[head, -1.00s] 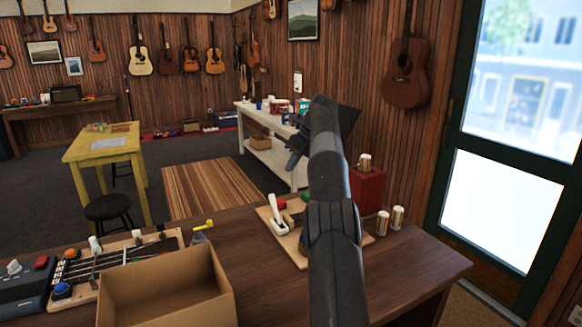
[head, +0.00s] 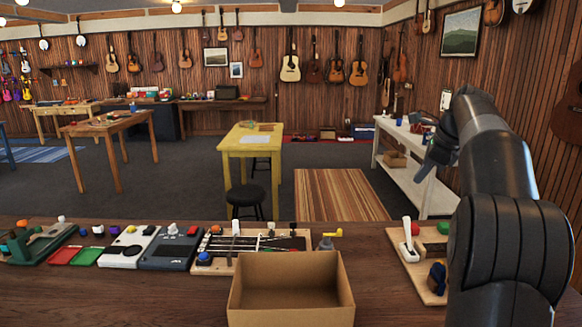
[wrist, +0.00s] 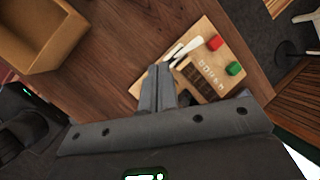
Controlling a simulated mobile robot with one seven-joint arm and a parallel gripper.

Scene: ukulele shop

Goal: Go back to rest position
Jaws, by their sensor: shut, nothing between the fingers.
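My gripper (wrist: 158,75) points down over the counter in the wrist view, its two fingers together with nothing held. In the head view my arm rises at the right, and my gripper (head: 432,165) shows dark beyond it, partly hidden by the arm. A wooden board (wrist: 230,72) with a white lever, a red block and a green block lies under the fingertips in the wrist view. The same board shows left of my arm in the head view (head: 400,256), its right part hidden.
An open, empty cardboard box (head: 290,308) stands at the counter's front middle. Bare counter (head: 385,300) lies between box and board. A yellow table (head: 250,140) stands beyond.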

